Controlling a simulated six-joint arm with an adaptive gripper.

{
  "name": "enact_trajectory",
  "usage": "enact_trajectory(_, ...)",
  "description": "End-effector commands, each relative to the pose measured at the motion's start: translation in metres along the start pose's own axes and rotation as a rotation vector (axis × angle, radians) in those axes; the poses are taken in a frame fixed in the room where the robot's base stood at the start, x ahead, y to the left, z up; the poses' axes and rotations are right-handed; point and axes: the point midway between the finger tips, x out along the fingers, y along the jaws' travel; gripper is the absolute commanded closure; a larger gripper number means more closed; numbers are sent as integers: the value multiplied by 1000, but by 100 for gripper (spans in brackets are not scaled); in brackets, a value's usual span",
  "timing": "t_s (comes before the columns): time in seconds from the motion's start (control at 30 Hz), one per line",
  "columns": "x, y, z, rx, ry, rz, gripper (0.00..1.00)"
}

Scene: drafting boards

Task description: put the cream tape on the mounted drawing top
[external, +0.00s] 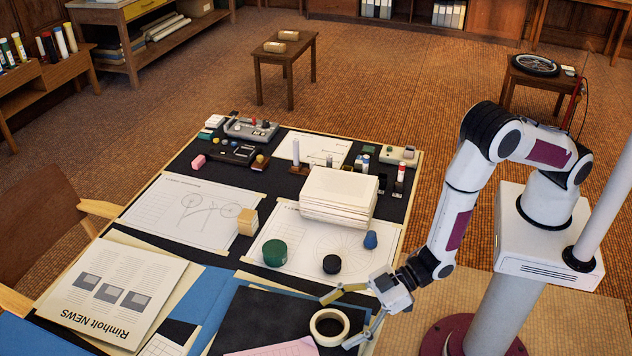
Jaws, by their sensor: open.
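The cream tape (314,329) is a roll lying flat near the front of the table, on a dark sheet. My gripper (339,321) is open beside it, with its fingers spread to the tape's upper and right sides. I cannot tell whether they touch it. Two mounted drawings lie on the board: one with a bicycle-like figure (165,208) at left, and one with a circular figure (290,222) in the middle. I cannot tell which one the task names. A paper stack, a green round tin and other items stand on the middle one.
A white paper stack (338,196), green tin (275,253), black round piece (332,264), blue piece (371,240) and wooden block (247,222) stand between the tape and the far side. A newspaper (120,290) lies at left. The bicycle drawing is mostly clear.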

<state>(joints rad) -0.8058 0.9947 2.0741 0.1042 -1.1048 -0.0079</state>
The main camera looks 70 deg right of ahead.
Motion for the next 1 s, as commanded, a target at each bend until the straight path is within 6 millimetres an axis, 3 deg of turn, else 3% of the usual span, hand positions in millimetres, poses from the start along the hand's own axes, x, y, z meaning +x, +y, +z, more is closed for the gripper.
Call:
enact_trajectory(0.07,0,0,0,0,0,0,18)
enact_trajectory(0.2,0,0,0,0,0,0,55)
enact_trajectory(0.23,0,0,0,0,0,0,60)
enact_trajectory(0.67,-1,0,-2,0,1,0,63)
enact_trajectory(1.0,-8,0,-20,0,2,0,63)
